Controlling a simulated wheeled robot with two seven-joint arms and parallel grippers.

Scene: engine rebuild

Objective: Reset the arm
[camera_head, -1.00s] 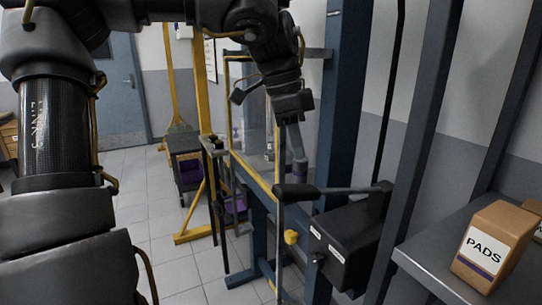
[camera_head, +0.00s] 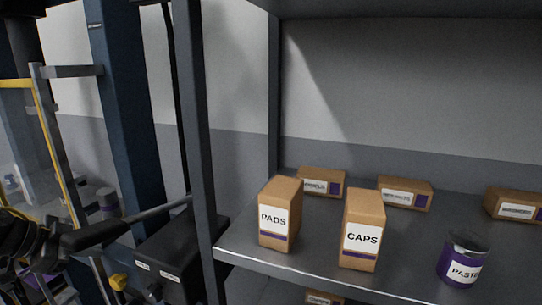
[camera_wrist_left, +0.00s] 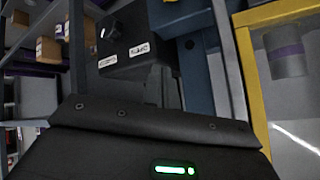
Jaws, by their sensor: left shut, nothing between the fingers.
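My left gripper (camera_head: 25,242) is dark and partly cut off at the lower left of the head view, beside the black lever handle (camera_head: 82,238). I cannot tell from the head view whether they touch. In the left wrist view its fingers (camera_wrist_left: 163,88) are shut and empty, pointing toward a black box with white labels (camera_wrist_left: 135,35). The dark wrist body with a green light fills the bottom of that view. The same black box (camera_head: 178,262) stands below the lever in the head view. My right gripper is not in view.
A grey shelf (camera_head: 330,275) holds a PADS box (camera_head: 280,215), a CAPS box (camera_head: 362,230), a purple PASTE can (camera_head: 463,262) and several smaller boxes. A dark shelf post (camera_head: 198,130) and a blue column (camera_head: 128,110) stand left of it. A yellow-edged frame (camera_head: 55,150) is at far left.

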